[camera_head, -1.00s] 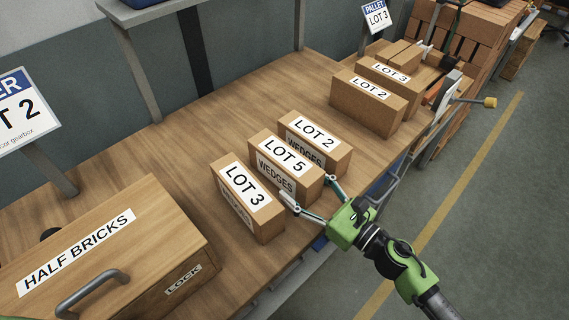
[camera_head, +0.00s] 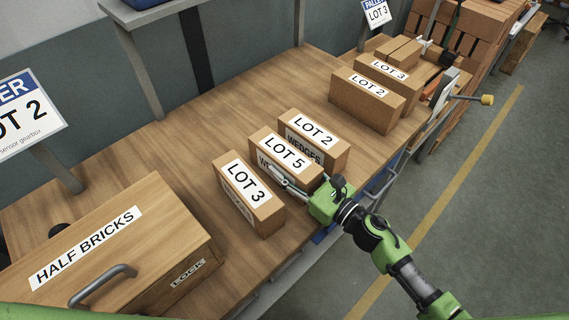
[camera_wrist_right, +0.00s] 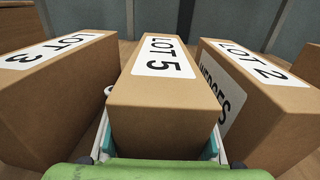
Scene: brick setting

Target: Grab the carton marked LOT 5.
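The carton marked LOT 5 (camera_head: 287,150) stands on the wooden bench between the LOT 3 carton (camera_head: 248,190) and the LOT 2 carton (camera_head: 313,133). My right gripper (camera_head: 300,180) reaches in from the front. Its fingers are spread, one on each side of the LOT 5 carton; the left finger lies in the gap towards LOT 3. In the right wrist view, the LOT 5 carton (camera_wrist_right: 162,100) fills the space between the fingers. I cannot tell whether they touch it; the right fingertip is hidden. My left gripper is not in view.
A HALF BRICKS box (camera_head: 110,245) with a handle stands at the left. Farther along the bench are another LOT 2 carton (camera_head: 365,100) and another LOT 3 carton (camera_head: 390,75). The gaps beside the LOT 5 carton are narrow. The bench behind the cartons is clear.

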